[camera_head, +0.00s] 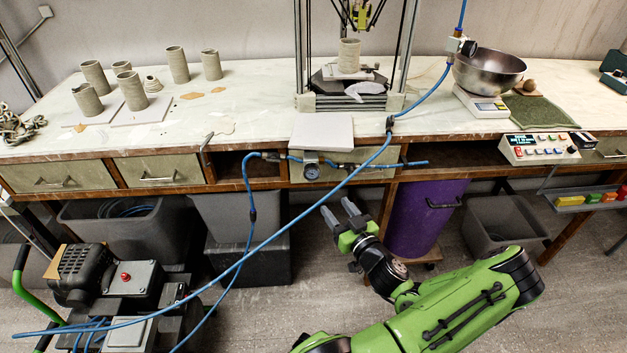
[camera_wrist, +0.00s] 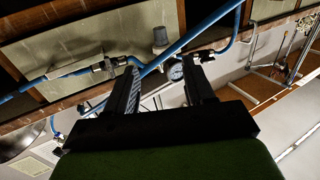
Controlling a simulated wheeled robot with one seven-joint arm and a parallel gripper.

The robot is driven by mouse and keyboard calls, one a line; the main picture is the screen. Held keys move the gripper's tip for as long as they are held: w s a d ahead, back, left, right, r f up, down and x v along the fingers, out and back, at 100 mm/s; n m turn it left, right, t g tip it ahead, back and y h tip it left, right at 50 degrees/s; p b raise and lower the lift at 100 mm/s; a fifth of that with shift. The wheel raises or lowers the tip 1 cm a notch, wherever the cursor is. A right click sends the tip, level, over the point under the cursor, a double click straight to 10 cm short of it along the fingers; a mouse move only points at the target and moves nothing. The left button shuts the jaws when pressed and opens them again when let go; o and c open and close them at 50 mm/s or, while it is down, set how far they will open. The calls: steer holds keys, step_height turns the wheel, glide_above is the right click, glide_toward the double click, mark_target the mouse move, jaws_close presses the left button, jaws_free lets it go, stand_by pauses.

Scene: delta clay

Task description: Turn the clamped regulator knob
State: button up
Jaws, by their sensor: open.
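The regulator sits on the blue air line at the front edge of the workbench, with a round gauge (camera_head: 312,171) and a small dark knob (camera_head: 311,157) just above it. In the wrist view the gauge (camera_wrist: 176,73) shows between my fingers, with a grey knob-like part (camera_wrist: 160,36) beyond them. My gripper (camera_head: 339,208) is open and empty, below and slightly right of the regulator in the head view. Its two fingers also show in the wrist view (camera_wrist: 160,68), apart from the knob. The clamp on the regulator is too small to make out.
A blue hose (camera_head: 270,238) crosses diagonally in front of the bench, close to my gripper. A purple bin (camera_head: 420,222) stands under the bench at right. A grey board (camera_head: 322,132) lies above the regulator. A compressor (camera_head: 90,276) stands at lower left.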

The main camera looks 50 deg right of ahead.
steer(key=x, duration=1.3)
steer(key=shift+w+b, duration=0.25)
steer(key=shift+b, duration=0.1)
steer(key=shift+c, duration=0.4)
